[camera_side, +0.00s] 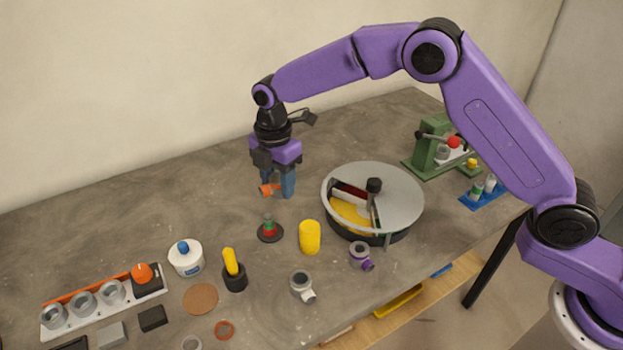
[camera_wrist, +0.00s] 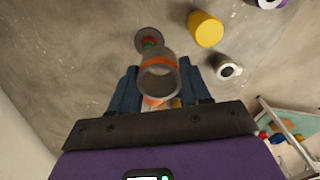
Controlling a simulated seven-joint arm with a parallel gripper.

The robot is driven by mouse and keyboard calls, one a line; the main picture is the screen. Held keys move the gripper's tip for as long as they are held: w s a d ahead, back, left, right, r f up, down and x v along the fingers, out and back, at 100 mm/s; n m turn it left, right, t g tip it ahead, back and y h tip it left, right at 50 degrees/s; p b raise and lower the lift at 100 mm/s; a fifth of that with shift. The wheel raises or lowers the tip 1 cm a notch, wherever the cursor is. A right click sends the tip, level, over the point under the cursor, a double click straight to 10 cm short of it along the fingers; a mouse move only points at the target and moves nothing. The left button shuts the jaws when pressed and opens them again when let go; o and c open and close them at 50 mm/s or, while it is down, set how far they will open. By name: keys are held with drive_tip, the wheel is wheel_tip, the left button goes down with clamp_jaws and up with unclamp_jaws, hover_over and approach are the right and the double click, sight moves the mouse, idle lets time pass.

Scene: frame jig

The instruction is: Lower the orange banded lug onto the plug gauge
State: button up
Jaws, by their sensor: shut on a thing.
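The orange banded lug (camera_wrist: 158,72) is a grey ring-shaped part with an orange band, held between the blue fingers of my gripper (camera_wrist: 160,88). In the side view my gripper (camera_side: 280,187) is shut on it above the bench, and the orange of the lug (camera_side: 268,189) shows at the fingers' left. The plug gauge (camera_side: 269,229) stands upright on a dark round base, with a red and green post. It is below the lug and apart from it. In the wrist view the plug gauge (camera_wrist: 149,42) shows just beyond the lug, which partly hides it.
A yellow cylinder (camera_side: 310,237) stands right of the gauge, near a round lidded carousel (camera_side: 404,197). A white-banded lug (camera_side: 302,286) and a purple-banded lug (camera_side: 361,256) sit in front. A white jar (camera_side: 186,258) and a rack (camera_side: 60,328) are left. Bench behind the gauge is clear.

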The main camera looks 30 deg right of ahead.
sight(266, 216)
drive_tip(key=shift+w+a+f, duration=0.2)
drive_tip(key=shift+w+a, duration=0.2)
drive_tip(key=shift+a, duration=0.25)
drive_tip(key=shift+w+a+f, duration=0.15)
drive_tip(key=shift+w+a, duration=0.2)
drive_tip(key=shift+a, duration=0.25)
drive_tip(key=shift+w+a+f, duration=0.1)
drive_tip(key=shift+f, duration=2.4)
drive_tip(key=shift+f, duration=3.5)
drive_tip(key=o, duration=1.3)
drive_tip(key=shift+r, duration=4.5)
